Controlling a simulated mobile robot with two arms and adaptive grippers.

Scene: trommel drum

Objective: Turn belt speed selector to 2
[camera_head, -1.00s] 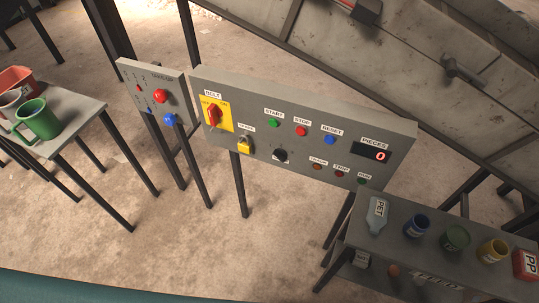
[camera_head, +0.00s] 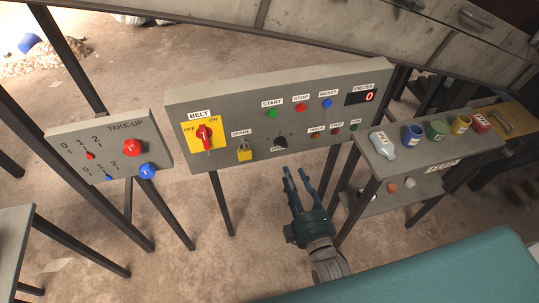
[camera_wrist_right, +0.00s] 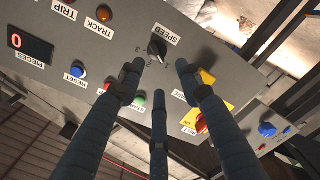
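The belt speed selector is a small black knob (camera_head: 281,142) low on the grey control panel (camera_head: 235,102), right of the yellow padlock. It also shows in the right wrist view (camera_wrist_right: 157,48), beside a SPEED label (camera_wrist_right: 164,33) and small scale marks. My right gripper (camera_head: 302,176) is just below the knob in the head view, fingers pointing up toward the panel. In the right wrist view its three fingers (camera_wrist_right: 160,78) are spread, with nothing between them, and the knob is beyond their tips, untouched. My left gripper is out of view.
The red BELT switch (camera_head: 204,133) and yellow padlock (camera_head: 243,152) sit left of the knob. START, STOP and RESET buttons are above it, small lamps right. A TAKE-UP panel (camera_head: 62,143) stands left. A bench (camera_head: 400,162) with several cups stands right, near my right gripper.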

